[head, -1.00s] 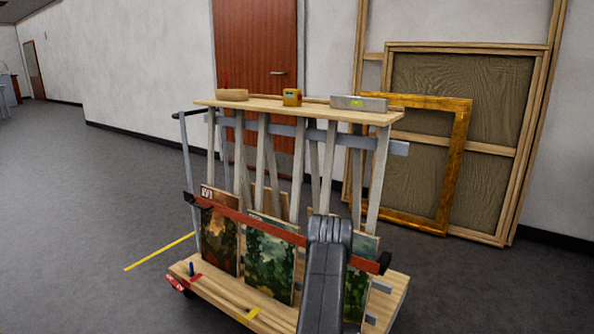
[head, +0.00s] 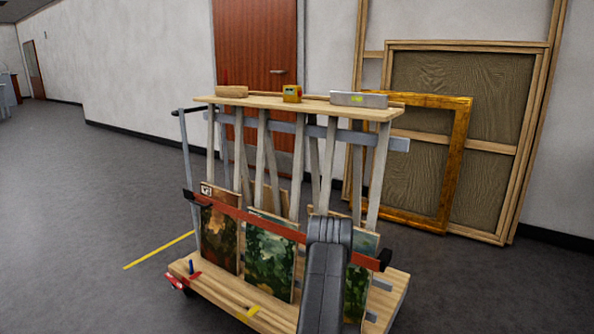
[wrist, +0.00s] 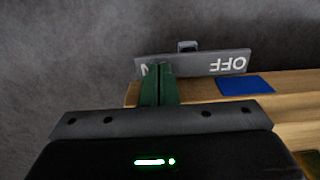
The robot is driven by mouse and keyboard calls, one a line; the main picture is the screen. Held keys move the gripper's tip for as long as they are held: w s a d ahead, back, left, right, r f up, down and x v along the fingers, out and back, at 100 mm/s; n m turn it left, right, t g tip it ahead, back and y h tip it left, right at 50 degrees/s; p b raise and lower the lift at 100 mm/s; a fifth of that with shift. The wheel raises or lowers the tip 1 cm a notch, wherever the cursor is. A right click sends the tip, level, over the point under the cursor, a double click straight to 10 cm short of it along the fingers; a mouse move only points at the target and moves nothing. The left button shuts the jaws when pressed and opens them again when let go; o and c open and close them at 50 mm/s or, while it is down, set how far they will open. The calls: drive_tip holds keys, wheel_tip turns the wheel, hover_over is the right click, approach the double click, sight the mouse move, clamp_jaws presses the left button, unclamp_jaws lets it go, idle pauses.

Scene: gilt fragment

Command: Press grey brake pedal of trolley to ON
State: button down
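The trolley (head: 240,292) stands in the middle of the head view, with a wooden deck, a top shelf and pictures in its slots. In the wrist view, a grey pedal (wrist: 205,65) juts out beyond the deck's edge, with "OFF" upside down on its right half. A letter shows at its left end, partly covered by my fingers. My gripper (wrist: 159,68) has its green fingers together, with nothing seen between them. The fingertips overlap the pedal's left part; I cannot tell whether they touch it. The head view shows my arm but neither my gripper nor this pedal.
A blue patch (wrist: 246,85) lies on the deck beside the pedal. A red bar (head: 270,230) crosses in front of the pictures. A gilt frame (head: 453,165) and large stretchers lean on the wall behind. The floor left of the trolley is clear, with a yellow line (head: 160,250).

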drive_tip(key=shift+r+p, duration=1.65)
drive_tip(key=shift+r, duration=1.75)
drive_tip(key=shift+f, duration=0.1)
wheel_tip(320, 180, down, 7)
drive_tip(key=b, duration=0.3)
wheel_tip(320, 180, up, 11)
drive_tip(key=s+a+p, duration=0.1)
drive_tip(key=p, duration=0.4)
drive_tip(key=shift+s, duration=0.35)
